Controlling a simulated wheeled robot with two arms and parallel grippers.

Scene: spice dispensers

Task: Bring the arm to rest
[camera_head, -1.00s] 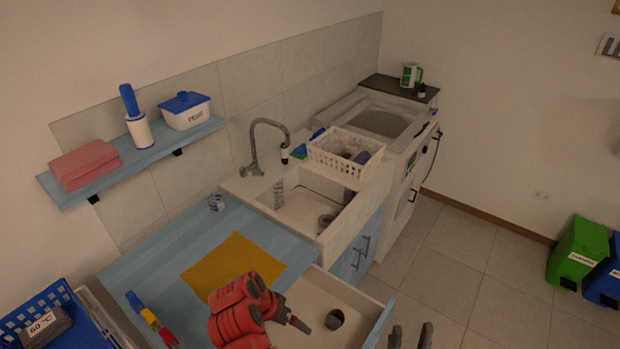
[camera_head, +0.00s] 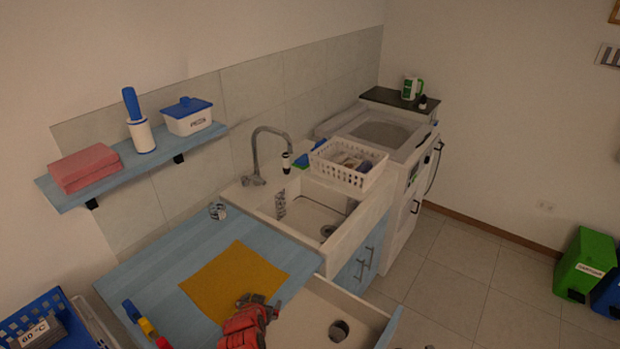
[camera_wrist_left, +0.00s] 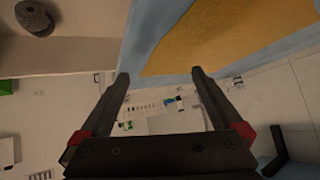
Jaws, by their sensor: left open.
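My left arm (camera_head: 243,330) shows in red at the bottom of the head view, over the front of the blue counter (camera_head: 150,265) and the yellow mat (camera_head: 235,280). In the left wrist view my left gripper (camera_wrist_left: 158,74) has its two dark fingers wide apart with nothing between them. The yellow mat also shows in the left wrist view (camera_wrist_left: 220,35), beyond the fingers. Of my right arm, only a small dark tip shows at the bottom edge of the head view; its jaws are cut off.
An open drawer (camera_head: 310,315) holding a dark round item (camera_head: 338,330) lies right of my left arm. The sink (camera_head: 310,215), faucet (camera_head: 257,150) and white basket (camera_head: 347,165) stand behind. A blue crate (camera_head: 45,315) is at left.

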